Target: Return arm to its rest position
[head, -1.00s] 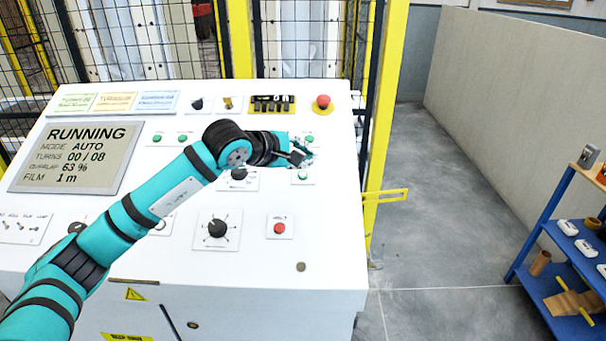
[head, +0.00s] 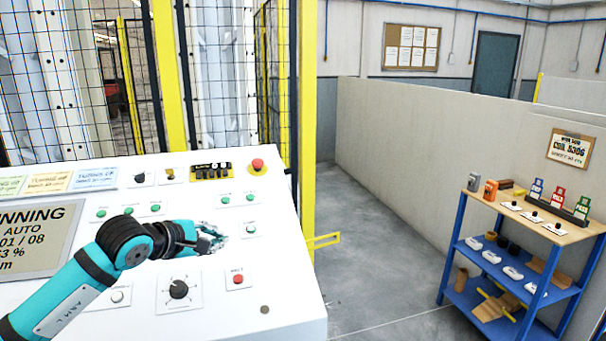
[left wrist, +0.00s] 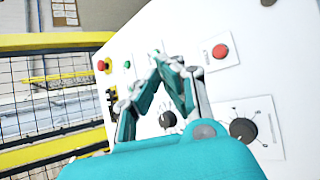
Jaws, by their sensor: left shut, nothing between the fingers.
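My left gripper (head: 212,238) is over the white control panel (head: 215,305) in the head view, near the green buttons. Its fingers are shut and empty. In the left wrist view the gripper (left wrist: 160,62) shows its fingertips close together above the panel, between green buttons and the red button (left wrist: 220,51). Whether the fingertips touch the panel I cannot tell. The display (head: 35,240), partly cut off at left, reads AUTO and 01 / 08. My right gripper is not in view.
A red emergency button (head: 258,165) stands at the panel's far right corner. A yellow post (head: 306,130) and wire fence stand behind it. A blue shelf (head: 520,275) with small items is at right. The grey floor (head: 365,240) between is clear.

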